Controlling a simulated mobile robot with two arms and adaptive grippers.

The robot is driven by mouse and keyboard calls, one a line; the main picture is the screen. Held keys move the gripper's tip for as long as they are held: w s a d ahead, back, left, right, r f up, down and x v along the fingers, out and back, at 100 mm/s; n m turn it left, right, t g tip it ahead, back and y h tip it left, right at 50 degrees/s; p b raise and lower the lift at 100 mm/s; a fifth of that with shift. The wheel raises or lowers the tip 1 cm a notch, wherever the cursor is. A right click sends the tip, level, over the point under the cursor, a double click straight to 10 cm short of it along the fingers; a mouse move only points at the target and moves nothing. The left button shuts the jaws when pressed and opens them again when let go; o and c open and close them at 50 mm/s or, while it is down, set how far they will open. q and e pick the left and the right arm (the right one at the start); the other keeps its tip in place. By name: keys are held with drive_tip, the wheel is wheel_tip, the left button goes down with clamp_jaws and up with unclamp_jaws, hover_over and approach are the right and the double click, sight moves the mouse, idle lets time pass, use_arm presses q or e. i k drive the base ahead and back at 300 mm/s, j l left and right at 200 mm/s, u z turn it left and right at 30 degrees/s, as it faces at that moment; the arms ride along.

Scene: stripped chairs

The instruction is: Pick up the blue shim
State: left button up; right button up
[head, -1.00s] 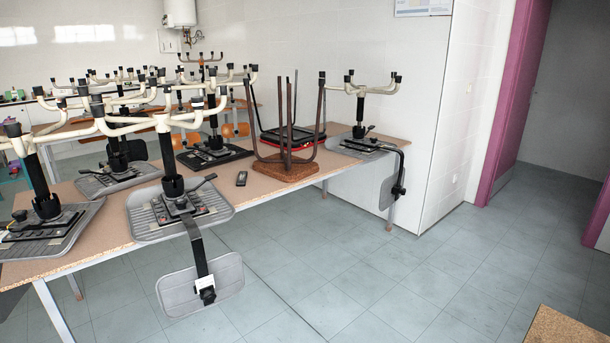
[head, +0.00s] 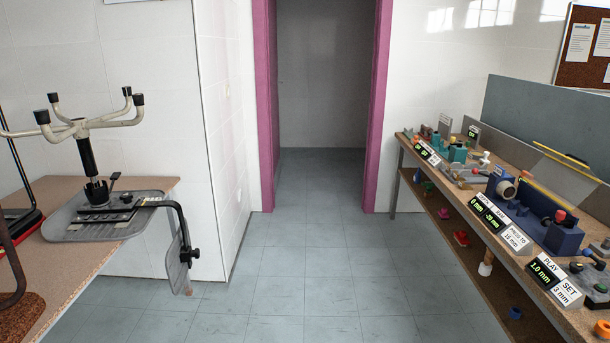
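I cannot make out a blue shim for certain. A large dark blue fixture (head: 560,236) stands on the bench top. Neither of my grippers is in view.
A table (head: 110,262) with an upturned chair base (head: 97,203) stands at left; its side panel (head: 178,262) hangs over the edge. Clear tiled floor (head: 305,285) runs between table and bench to a pink-framed doorway (head: 264,110). Display signs (head: 545,272) line the bench front.

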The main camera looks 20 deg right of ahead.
sight(501, 170)
drive_tip(key=i+l+z, duration=0.15)
drive_tip(key=i+z, duration=0.2)
drive_tip(key=i, duration=0.25)
drive_tip(key=i+z, duration=0.4)
drive_tip(key=i, duration=0.15)
drive_tip(key=i+j+z, duration=0.35)
drive_tip(key=i, duration=0.25)
drive_tip(key=l, duration=0.1)
